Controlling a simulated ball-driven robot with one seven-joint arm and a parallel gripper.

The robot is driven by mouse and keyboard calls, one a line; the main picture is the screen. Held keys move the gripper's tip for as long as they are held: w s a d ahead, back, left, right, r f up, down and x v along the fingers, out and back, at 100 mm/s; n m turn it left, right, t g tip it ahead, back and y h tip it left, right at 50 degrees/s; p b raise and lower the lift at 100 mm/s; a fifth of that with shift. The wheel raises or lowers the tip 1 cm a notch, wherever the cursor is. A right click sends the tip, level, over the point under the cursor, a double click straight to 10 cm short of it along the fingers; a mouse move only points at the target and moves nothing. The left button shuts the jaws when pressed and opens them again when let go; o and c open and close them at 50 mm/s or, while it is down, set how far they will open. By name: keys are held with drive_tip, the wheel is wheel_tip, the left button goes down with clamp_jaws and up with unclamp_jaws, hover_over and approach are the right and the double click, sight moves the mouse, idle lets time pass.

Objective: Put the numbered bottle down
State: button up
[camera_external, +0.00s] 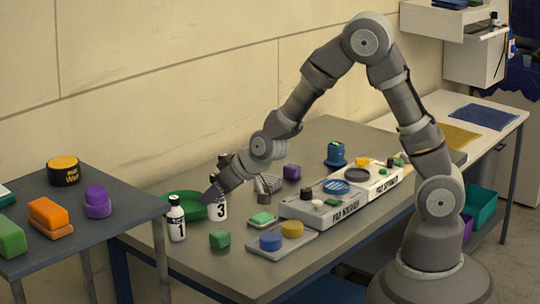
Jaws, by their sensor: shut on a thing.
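The white bottle marked 3 (221,211) is upright at the left part of the grey table, beside the green dish. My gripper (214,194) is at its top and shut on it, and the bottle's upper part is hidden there. I cannot tell whether the bottle's base touches the table. A second white bottle, marked 1 (176,222), stands upright with a dark cap near the table's left edge, apart from my gripper.
The green dish (168,196) lies behind the bottles. A green cube (220,239) and a grey tray (282,250) with blue and yellow round pieces are in front. Pad washer (318,208) and second machine (378,184) stand to the right. A side table (98,228) is at left.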

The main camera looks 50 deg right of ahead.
sight(184, 206)
drive_tip(key=w+d+f+m+h+b, duration=0.1)
drive_tip(key=w+d+f, duration=0.1)
drive_tip(key=w+d, duration=0.6)
drive_tip(key=shift+w+d, duration=0.15)
drive_tip(key=shift+d, duration=0.45)
drive_tip(key=w, duration=0.5)
drive_tip(key=w+a+f+b, duration=0.1)
drive_tip(key=w, duration=0.3)
drive_tip(key=w+a+b, duration=0.1)
drive_tip(key=w, duration=0.4)
drive_tip(key=shift+w+f, duration=0.3)
drive_tip(key=shift+f, duration=0.05)
drive_tip(key=shift+w+f+b, duration=0.15)
drive_tip(key=shift+f+b, duration=0.8)
drive_tip(key=shift+f, duration=0.7)
drive_tip(key=shift+f, duration=0.15)
drive_tip(key=o, duration=1.1)
drive_tip(key=shift+o, duration=0.2)
